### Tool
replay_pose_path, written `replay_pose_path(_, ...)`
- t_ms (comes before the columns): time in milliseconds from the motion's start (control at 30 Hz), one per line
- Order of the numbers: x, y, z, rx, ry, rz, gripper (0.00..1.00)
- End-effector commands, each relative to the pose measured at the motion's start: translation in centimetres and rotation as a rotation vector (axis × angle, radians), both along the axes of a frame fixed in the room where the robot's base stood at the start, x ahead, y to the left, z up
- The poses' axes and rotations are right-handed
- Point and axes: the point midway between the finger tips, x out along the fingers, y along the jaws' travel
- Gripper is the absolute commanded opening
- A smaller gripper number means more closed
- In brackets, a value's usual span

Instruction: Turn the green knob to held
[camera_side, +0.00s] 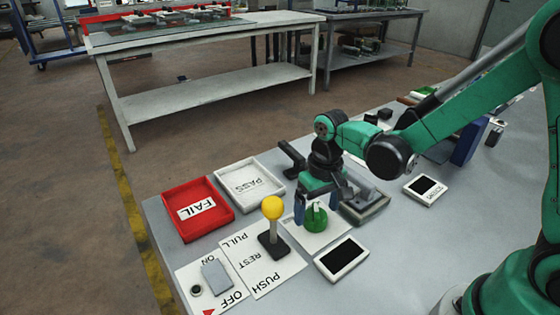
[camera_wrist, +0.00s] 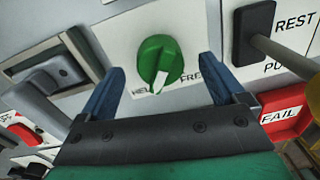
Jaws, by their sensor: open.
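The green knob (camera_side: 316,218) sits on a white plate (camera_side: 296,237) on the table; it also shows in the wrist view (camera_wrist: 160,62). Its white pointer mark (camera_wrist: 159,82) points toward the gripper side, between the partly covered labels "HEL…" (camera_wrist: 141,91) and "FRE…" (camera_wrist: 189,78). My gripper (camera_side: 314,204) is open at the knob, its blue fingers (camera_wrist: 163,64) on either side in the wrist view. A gap shows between each finger and the knob there. I cannot tell how far down the fingertips reach.
A yellow-topped lever (camera_side: 272,208) stands close left of the knob. A red FAIL tray (camera_side: 198,208) and a white PASS tray (camera_side: 249,184) lie behind it. A dark-screened box (camera_side: 342,259) is in front, a grey switch (camera_side: 217,275) at front left.

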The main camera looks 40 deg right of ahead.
Motion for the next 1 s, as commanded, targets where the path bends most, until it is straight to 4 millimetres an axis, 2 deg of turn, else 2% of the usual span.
replay_pose_path(300,-0.1,-0.2,3.7,0.000,0.000,-0.001,0.90)
replay_pose_path(767,-0.1,-0.2,4.4,0.000,-0.008,0.001,0.90)
replay_pose_path(867,-0.4,-0.5,5.3,0.000,-0.051,0.007,0.90)
replay_pose_path(1000,-1.3,-1.3,7.5,-0.006,-0.179,0.024,0.90)
